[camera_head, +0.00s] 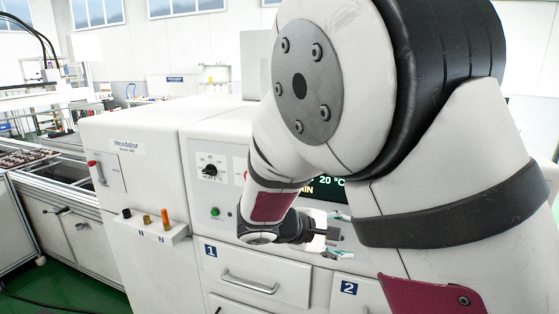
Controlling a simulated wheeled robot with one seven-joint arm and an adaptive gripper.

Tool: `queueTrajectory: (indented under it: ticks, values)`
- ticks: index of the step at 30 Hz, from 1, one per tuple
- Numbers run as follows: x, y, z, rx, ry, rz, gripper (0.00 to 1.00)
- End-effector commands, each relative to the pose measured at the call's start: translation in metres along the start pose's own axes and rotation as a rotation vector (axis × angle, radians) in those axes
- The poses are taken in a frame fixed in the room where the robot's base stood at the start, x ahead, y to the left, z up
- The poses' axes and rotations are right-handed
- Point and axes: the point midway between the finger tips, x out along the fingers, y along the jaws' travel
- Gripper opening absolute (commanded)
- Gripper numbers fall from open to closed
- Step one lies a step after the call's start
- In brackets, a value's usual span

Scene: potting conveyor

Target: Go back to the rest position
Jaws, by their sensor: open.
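My gripper (340,236) shows small beyond my forearm, in front of the white machine (135,215). Its light fingertips, with bits of green, point to the right and stand apart. Nothing shows between them. My own arm covers much of the right half of the view and hides part of the machine's panel and display.
The machine has a drawer handle (250,282) marked 1 and a label 2 (349,288). A small ledge (150,229) with coloured pegs juts out at its left. A conveyor bench (60,185) stands at far left. Green floor (60,283) shows between them.

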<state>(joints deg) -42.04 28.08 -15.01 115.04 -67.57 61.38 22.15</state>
Motion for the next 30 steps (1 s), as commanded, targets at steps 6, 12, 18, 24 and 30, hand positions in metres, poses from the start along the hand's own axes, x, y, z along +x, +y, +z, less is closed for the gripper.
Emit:
queueTrajectory:
  ticks: [6, 12, 18, 24, 30]
  values:
    - [-0.002, 0.001, 0.086, 0.226, -0.016, -0.27, 0.55]
    - [-0.021, -0.01, 0.149, 0.427, 0.012, -0.481, 0.55]
    - [-0.05, -0.025, 0.197, 0.633, 0.077, -0.651, 0.55]
    - [-0.085, -0.041, 0.232, 0.839, 0.173, -0.774, 0.55]
    - [-0.117, -0.053, 0.252, 1.012, 0.278, -0.843, 0.55]
